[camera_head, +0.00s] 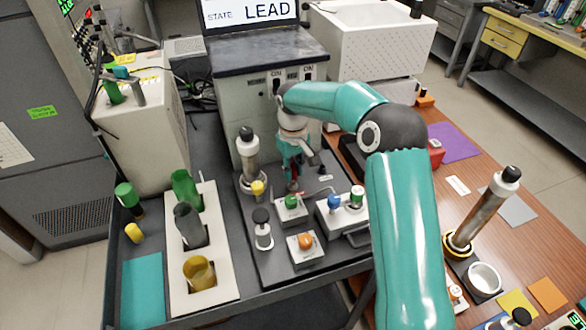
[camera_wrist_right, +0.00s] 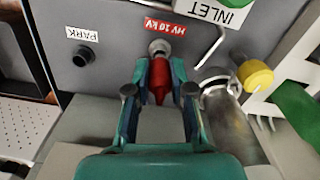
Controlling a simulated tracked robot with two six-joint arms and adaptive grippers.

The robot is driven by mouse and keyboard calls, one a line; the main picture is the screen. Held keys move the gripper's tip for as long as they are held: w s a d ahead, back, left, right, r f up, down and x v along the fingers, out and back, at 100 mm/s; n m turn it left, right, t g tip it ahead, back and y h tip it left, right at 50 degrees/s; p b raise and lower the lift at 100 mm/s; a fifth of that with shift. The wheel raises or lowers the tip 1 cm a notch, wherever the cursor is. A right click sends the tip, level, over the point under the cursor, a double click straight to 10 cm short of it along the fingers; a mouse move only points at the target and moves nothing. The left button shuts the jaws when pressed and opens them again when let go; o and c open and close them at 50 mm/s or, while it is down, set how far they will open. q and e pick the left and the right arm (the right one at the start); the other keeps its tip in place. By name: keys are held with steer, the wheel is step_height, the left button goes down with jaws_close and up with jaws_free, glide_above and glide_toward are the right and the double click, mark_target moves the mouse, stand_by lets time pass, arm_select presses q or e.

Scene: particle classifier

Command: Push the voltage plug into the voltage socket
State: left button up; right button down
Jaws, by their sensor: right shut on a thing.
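The voltage plug is a red tapered piece (camera_wrist_right: 159,78) between the fingers of my right gripper (camera_wrist_right: 159,92) in the right wrist view. The gripper is shut on it. The plug's far end meets a round metal socket (camera_wrist_right: 160,47) beside a red label reading HV 10 kV (camera_wrist_right: 172,27). I cannot tell how deep it sits. In the head view, my right gripper (camera_head: 292,172) points down at the back of the dark board, with a bit of the red plug (camera_head: 293,185) below it. My left gripper is not in view.
A hole labelled PARK (camera_wrist_right: 82,56) lies left of the socket in the wrist view. A metal cylinder (camera_wrist_right: 232,125) and yellow knob (camera_wrist_right: 255,75) stand close on the right. In the head view, a glass column (camera_head: 248,160) and small valve blocks (camera_head: 291,209) crowd the board.

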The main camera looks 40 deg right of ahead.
mark_target(293, 167)
steer(key=shift+f+b, duration=0.75)
steer(key=shift+f, duration=0.4)
steer(key=c, duration=0.9)
jaws_free()
steer(key=shift+c, duration=0.2)
step_height(293, 167, up, 12)
steer(key=shift+f, duration=0.1)
